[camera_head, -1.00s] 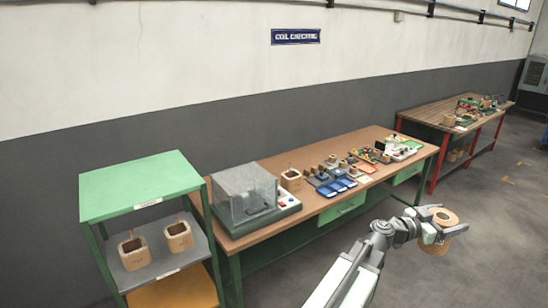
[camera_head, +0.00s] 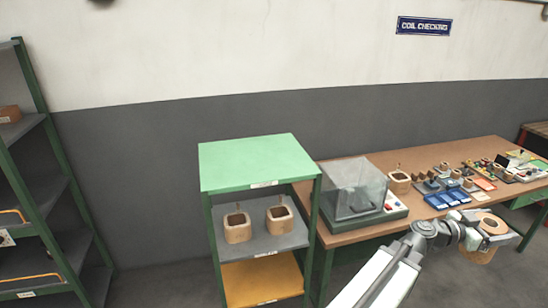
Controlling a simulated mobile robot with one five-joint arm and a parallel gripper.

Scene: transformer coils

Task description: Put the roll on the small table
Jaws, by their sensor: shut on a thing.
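The tan roll (camera_head: 480,256), with a round hole in its top, is at the right of the view. My gripper (camera_head: 489,239) is shut on the roll and holds it up over the floor, in front of the long bench. The small table appears to be the green-topped stand (camera_head: 255,160) in the middle, left of my gripper and well apart from it. Its green top is bare. Two square tan coils (camera_head: 237,228) (camera_head: 280,219) stand on its grey middle shelf, and its yellow lower shelf looks empty.
The long brown bench (camera_head: 425,208) stands right of the green stand, with a clear box tester (camera_head: 355,190), a coil (camera_head: 399,183) and several small parts. A dark shelving rack (camera_head: 40,190) stands at the left. Open wall and floor lie between rack and stand.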

